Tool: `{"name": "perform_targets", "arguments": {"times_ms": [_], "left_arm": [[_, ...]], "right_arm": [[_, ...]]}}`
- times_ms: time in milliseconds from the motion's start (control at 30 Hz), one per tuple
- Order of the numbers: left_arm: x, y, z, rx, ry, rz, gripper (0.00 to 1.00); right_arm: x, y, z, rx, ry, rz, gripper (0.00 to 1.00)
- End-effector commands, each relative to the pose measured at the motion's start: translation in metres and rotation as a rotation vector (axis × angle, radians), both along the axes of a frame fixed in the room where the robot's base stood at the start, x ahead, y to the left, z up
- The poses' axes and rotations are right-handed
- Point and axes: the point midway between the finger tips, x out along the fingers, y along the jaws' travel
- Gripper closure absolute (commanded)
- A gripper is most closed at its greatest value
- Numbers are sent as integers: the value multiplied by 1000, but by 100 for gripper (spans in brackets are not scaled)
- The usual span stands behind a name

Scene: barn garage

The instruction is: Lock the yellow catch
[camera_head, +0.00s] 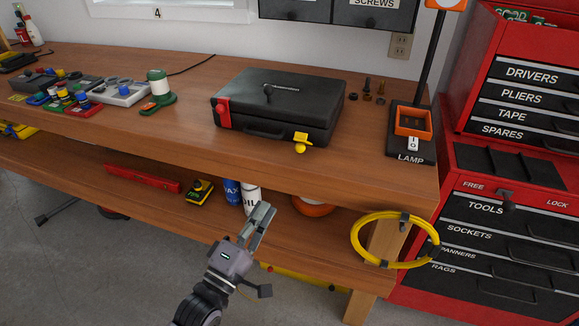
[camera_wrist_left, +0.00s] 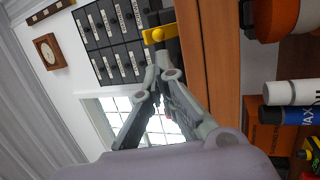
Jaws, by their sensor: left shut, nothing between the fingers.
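The yellow catch (camera_head: 301,142) is on the front face of a black case (camera_head: 284,97), near its right end. Its plate is up at the lid seam and a rounded knob hangs below it. The case lid looks shut. The catch also shows in the left wrist view (camera_wrist_left: 158,34), beyond my fingertips. My left gripper (camera_head: 265,212) is shut and empty, below and in front of the bench edge, lower left of the catch and apart from it. Its fingers meet in the left wrist view (camera_wrist_left: 157,82). My right gripper is in neither view.
A red catch (camera_head: 222,112) is at the case's left corner. The wooden bench (camera_head: 370,150) has a lower shelf with cans. A lamp (camera_head: 410,145) stands right of the case. A yellow hose coil (camera_head: 360,258) hangs at the bench's right corner.

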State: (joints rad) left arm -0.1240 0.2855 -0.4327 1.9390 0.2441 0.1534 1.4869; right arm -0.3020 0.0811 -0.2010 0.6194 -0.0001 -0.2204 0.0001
Motion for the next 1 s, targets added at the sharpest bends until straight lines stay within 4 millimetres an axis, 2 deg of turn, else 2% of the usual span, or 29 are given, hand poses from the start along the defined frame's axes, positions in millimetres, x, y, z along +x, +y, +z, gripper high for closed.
{"name": "perform_targets", "arguments": {"times_ms": [233, 367, 800, 1000], "left_arm": [[2, -1, 0, 3, 0, 2, 100], [13, -6, 5, 2, -3, 3, 100], [89, -48, 30, 4, -1, 2, 100], [112, -59, 35, 5, 2, 3, 100]], "right_arm": [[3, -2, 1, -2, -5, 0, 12], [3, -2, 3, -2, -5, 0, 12], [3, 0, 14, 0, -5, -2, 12], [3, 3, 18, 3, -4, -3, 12]]}}
